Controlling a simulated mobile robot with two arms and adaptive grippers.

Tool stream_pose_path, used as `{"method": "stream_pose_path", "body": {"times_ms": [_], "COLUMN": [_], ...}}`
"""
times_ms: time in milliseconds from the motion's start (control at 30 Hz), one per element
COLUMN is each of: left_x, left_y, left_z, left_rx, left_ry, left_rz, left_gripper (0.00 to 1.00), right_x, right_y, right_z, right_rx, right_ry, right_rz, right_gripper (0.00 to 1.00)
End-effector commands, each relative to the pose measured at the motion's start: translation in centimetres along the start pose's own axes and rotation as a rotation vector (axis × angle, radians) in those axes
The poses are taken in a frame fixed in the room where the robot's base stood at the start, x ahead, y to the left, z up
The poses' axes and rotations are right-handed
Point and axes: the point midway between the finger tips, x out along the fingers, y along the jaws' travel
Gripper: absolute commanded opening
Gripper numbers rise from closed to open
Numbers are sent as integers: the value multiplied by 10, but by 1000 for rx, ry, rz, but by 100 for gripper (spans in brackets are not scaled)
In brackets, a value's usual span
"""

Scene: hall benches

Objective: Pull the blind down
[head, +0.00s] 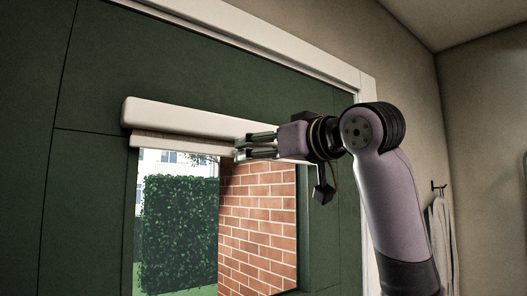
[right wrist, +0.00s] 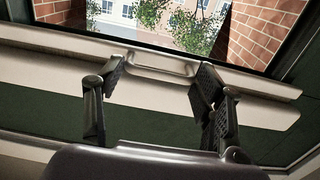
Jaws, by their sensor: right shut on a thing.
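The blind is rolled up at the top of the window. Its long cream housing (head: 190,120) runs across the top, with the pale bottom bar (head: 170,143) just under it. In the right wrist view the bottom bar (right wrist: 50,43) has a small metal handle (right wrist: 150,68) at its middle. My right gripper (head: 241,147) reaches in from the right at the bar. In the right wrist view its two fingers (right wrist: 158,80) stand at the two ends of the handle, shut on it. My left gripper is in neither view.
Below the bar the window pane (head: 180,165) is uncovered, showing a hedge and a brick wall outside. A dark green panel surrounds the window, inside a white frame (head: 280,42). A towel (head: 440,235) hangs from a hook at the right.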

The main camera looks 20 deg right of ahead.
Motion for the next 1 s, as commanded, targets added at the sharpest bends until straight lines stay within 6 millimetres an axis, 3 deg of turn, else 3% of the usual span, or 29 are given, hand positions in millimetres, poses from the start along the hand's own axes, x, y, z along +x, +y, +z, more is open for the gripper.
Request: {"method": "stream_pose_path", "body": {"times_ms": [267,700,1000], "left_x": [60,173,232], "left_y": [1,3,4], "left_z": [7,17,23], "left_rx": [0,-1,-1], "left_ry": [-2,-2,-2], "left_rz": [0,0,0], "left_gripper": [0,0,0], "right_x": [1,1,0], "right_y": [1,1,1], "right_z": [71,214,297], "right_rx": [0,0,-1], "right_ry": [-4,-6,-5], "right_rz": [1,2,1], "right_gripper": [13,13,13]}}
